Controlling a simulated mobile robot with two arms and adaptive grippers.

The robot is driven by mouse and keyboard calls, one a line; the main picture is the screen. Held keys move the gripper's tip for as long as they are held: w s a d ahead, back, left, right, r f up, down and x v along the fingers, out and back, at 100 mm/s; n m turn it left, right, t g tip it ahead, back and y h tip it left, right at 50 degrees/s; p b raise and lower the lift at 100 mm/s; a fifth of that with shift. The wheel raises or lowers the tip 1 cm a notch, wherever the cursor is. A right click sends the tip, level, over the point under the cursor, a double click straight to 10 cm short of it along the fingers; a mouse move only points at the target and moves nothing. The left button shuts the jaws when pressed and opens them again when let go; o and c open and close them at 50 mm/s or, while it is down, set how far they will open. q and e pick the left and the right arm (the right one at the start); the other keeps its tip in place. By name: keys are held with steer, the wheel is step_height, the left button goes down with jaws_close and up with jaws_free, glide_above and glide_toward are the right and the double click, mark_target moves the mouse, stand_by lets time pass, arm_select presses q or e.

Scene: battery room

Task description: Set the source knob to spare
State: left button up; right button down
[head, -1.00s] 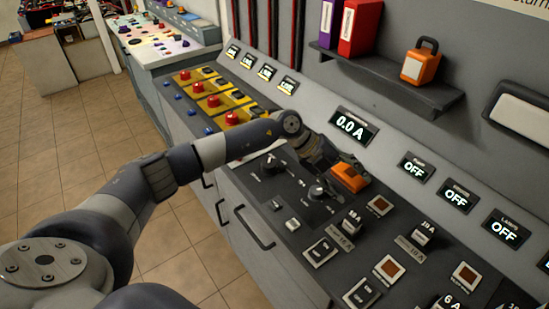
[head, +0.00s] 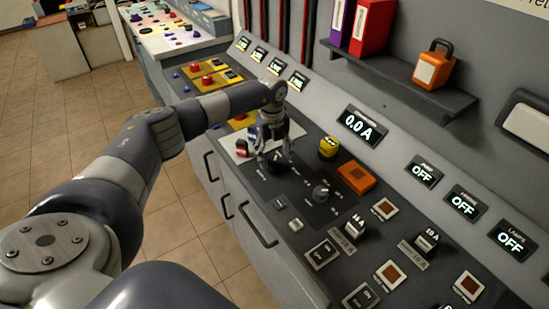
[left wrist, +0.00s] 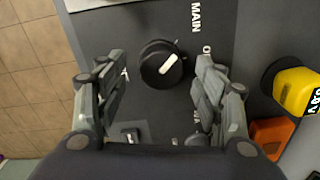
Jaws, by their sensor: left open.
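A round black knob (left wrist: 162,64) with a white pointer line sits on the dark panel. In the left wrist view the pointer slants to the upper right. The word MAIN is above it to the right; other lettering is partly hidden by the fingers. My left gripper (left wrist: 166,90) is open, with one finger on each side of the knob; I cannot tell whether they touch it. In the head view my left gripper (head: 273,156) points down over this knob (head: 276,162), which is partly hidden. My right gripper is not in view.
A second knob (head: 320,192) stands nearer on the panel. A yellow item (head: 328,147) and an orange block (head: 356,177) are to the right. Several switches and buttons fill the near panel. The current display (head: 362,126) reads 0.0 A. A shelf (head: 400,80) juts out above.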

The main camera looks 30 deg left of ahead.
mark_target(274, 161)
arm_select(q)
steer(key=shift+f, duration=1.5)
steer(key=shift+c, duration=0.4)
steer(key=c, duration=1)
